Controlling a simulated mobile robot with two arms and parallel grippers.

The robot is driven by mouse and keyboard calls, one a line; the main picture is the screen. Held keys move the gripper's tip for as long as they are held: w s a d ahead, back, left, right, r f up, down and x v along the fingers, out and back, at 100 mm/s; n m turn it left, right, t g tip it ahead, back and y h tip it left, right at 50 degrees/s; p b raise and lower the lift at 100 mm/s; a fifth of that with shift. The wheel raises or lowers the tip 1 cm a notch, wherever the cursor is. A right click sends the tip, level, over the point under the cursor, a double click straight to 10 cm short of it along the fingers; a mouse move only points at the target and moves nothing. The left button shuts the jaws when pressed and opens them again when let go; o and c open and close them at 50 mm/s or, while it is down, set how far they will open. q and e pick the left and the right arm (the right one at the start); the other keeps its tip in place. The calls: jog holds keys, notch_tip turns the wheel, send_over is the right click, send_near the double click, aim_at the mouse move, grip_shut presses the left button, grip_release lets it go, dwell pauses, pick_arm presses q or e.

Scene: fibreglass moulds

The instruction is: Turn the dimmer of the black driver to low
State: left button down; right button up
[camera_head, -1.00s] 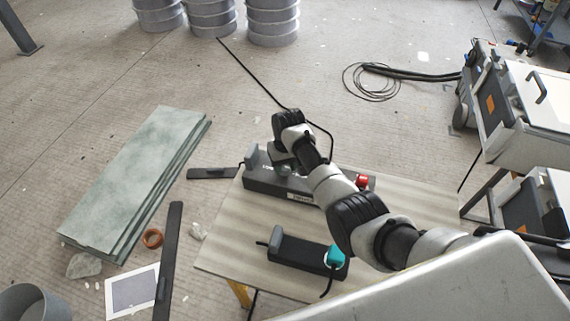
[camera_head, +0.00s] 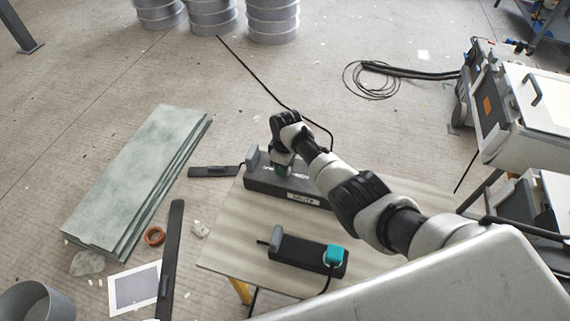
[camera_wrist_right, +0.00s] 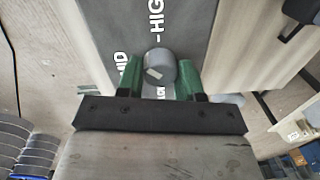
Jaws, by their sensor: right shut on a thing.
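The black driver (camera_head: 262,184) is a long dark box on the far part of the table, with a white label on its front that is too small to read. Its dimmer is a round grey knob (camera_wrist_right: 160,66) with a pale mark on its left side. The lettering around it shows "HIGH" and part of "MID"; more letters below are mostly hidden. My right gripper (camera_wrist_right: 160,78) has its green fingers on either side of the knob and is shut on it. It also shows over the driver in the head view (camera_head: 283,170). My left gripper is out of view.
A second dark box (camera_head: 290,251) with a teal plug (camera_head: 333,254) lies nearer on the wooden table (camera_head: 235,235). My right arm crosses the table's right side. Green-grey boards (camera_head: 135,180) lie on the floor at left. A cable runs across the floor behind the table.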

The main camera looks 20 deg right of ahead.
jog(key=n, duration=0.6)
jog(key=shift+n, duration=0.3)
jog(key=n, duration=0.3)
jog(key=shift+n, duration=0.3)
jog(key=n, duration=0.3)
jog(key=shift+a+n+h, duration=0.1)
jog(key=shift+n+h, duration=0.2)
jog(key=n+b, duration=0.1)
jog(key=n, duration=0.5)
jog(key=n+b, duration=0.1)
jog(key=n, duration=0.5)
jog(key=shift+n, duration=0.4)
jog(key=o, duration=0.9)
